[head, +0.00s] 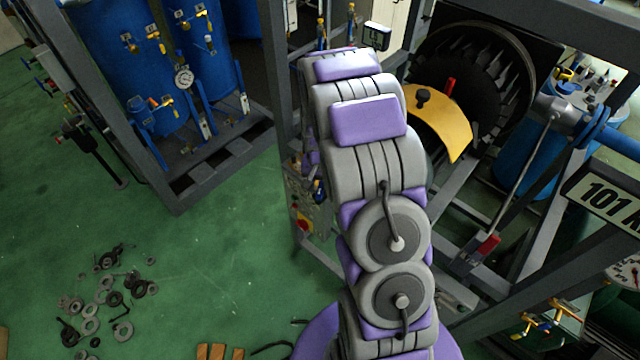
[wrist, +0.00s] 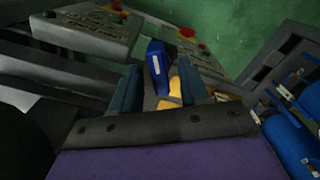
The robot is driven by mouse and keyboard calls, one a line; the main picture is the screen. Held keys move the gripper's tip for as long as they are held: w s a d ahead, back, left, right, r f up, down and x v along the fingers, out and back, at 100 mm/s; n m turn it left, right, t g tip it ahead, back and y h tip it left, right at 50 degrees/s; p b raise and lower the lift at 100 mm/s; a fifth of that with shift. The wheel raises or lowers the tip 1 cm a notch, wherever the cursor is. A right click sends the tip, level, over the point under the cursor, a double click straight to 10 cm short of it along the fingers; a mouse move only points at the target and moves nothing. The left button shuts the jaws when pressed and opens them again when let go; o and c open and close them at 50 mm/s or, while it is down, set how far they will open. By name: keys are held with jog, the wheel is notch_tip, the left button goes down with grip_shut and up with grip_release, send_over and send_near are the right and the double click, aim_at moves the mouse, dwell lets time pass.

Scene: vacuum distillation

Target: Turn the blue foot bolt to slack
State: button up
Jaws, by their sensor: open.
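In the wrist view, a blue handle-like piece (wrist: 156,62) with a pale mark, which I take to be the blue foot bolt, stands between the fingers of my gripper (wrist: 159,82). A yellow part (wrist: 176,84) sits just to its right, also between the fingers. The fingers are apart; I cannot tell whether either touches the blue piece. In the head view, a small blue piece (head: 319,190) shows left of my arm, by a panel; my arm hides the gripper there.
Grey control panels (wrist: 95,27) with red buttons lie beyond the fingers in the wrist view. In the head view, a metal frame (head: 284,130) stands left of my arm. Loose washers and bolts (head: 108,290) lie on the green floor, which is otherwise largely clear at left.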

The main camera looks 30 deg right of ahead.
aim_at(320, 187)
notch_tip(320, 187, up, 17)
dwell(0.4)
jog(key=shift+r, duration=0.1)
